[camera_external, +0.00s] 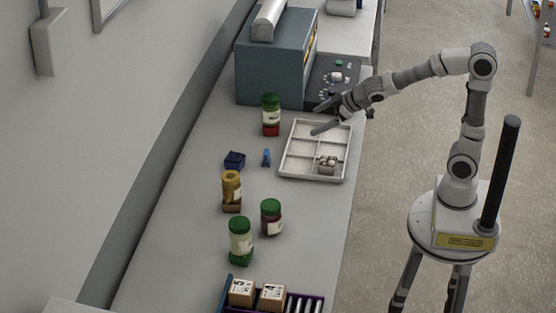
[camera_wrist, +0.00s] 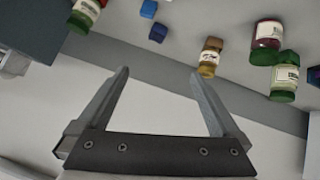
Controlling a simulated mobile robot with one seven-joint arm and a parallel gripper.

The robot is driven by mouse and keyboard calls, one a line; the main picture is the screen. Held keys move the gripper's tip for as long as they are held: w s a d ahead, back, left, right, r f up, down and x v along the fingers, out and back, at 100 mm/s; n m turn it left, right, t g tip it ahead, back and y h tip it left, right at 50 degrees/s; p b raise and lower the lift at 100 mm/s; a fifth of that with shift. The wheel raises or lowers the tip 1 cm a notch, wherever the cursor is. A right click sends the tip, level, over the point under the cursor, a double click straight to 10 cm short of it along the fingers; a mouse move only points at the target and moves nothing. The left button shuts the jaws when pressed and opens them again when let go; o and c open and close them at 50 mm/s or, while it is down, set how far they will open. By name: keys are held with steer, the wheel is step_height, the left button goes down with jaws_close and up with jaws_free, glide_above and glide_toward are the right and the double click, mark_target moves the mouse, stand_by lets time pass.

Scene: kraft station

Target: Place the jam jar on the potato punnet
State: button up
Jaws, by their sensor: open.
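A dark red jar with a green lid (camera_external: 271,218), which looks like the jam jar, stands upright on the bench. It also shows at the upper right of the wrist view (camera_wrist: 267,42). A small punnet with pale brown contents (camera_external: 327,164), possibly the potato punnet, sits in the lower right compartment of the white divided tray (camera_external: 301,174); its contents are too small to be sure. My gripper (camera_external: 318,119) is open and empty above the far part of the tray, apart from the jar and the punnet. Its spread fingers fill the middle of the wrist view (camera_wrist: 160,74).
A green jar (camera_external: 240,242) stands close to the dark red jar. A yellow-lidded jar (camera_external: 231,187), a blue box (camera_external: 234,160), a blue clip (camera_external: 266,157) and a red-bottomed jar (camera_external: 271,115) stand farther back. A grey machine (camera_external: 270,75) is behind; a crate (camera_external: 312,297) is at the front.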

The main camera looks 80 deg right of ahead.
steer(key=s+a+m+g, duration=0.1)
steer(key=s+a+g, duration=0.1)
steer(key=s, duration=1)
steer(key=s+a+m+g+y, duration=0.1)
steer(key=s+a, duration=0.1)
steer(key=s, duration=0.9)
steer(key=shift+s+a+r+g+y, duration=0.15)
steer(key=shift+s+r+g+y, duration=0.2)
steer(key=shift+r+g, duration=0.1)
